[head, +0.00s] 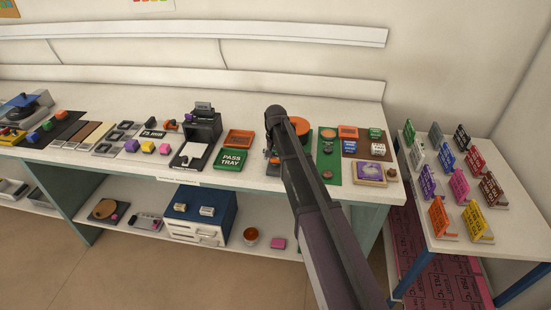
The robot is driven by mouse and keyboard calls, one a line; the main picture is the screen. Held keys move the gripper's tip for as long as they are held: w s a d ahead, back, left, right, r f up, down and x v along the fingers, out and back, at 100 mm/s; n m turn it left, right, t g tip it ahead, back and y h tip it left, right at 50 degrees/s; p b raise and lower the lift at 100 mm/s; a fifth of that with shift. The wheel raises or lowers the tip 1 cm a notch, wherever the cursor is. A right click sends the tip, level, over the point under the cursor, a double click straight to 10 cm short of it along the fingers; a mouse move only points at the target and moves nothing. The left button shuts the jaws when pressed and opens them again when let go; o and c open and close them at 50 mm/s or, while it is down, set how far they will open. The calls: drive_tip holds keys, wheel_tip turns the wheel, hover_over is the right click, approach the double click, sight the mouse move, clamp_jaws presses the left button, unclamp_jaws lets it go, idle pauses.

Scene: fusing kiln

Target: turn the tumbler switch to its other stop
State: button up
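I cannot pick out the tumbler switch for sure in the head view. The devices on the bench are small here, and no switch lever or its stop can be read. My dark arm crosses the picture from the bottom right up to a rounded joint above the bench.
The white bench (330,98) holds a blue-topped device (22,104), a black printer-like device (203,123), a green PASS TRAY (230,160) and several small blocks. A side table (522,196) at right carries several coloured cards. A blue-and-white drawer unit (197,228) stands on the lower shelf.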

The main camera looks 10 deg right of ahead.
drive_tip(key=shift+n, duration=0.5)
drive_tip(key=n, duration=0.3)
drive_tip(key=shift+n, duration=0.3)
drive_tip(key=n, duration=1.3)
drive_tip(key=shift+r+n+p, duration=0.3)
drive_tip(key=shift+r+p, duration=0.1)
wheel_tip(320, 180, up, 13)
drive_tip(key=p, duration=1.3)
drive_tip(key=s+d+f+m+b, duration=0.4)
drive_tip(key=s+f+m+b, duration=0.3)
drive_tip(key=s+f+b, duration=0.5)
drive_tip(key=s+d+f+m+b, duration=0.4)
drive_tip(key=s+f+m+b, duration=0.4)
drive_tip(key=s+f+b, duration=0.4)
drive_tip(key=s, duration=0.2)
drive_tip(key=shift+s+d+f, duration=0.15)
drive_tip(key=shift+s+f, duration=0.15)
drive_tip(key=shift+s, duration=0.1)
idle(0.5)
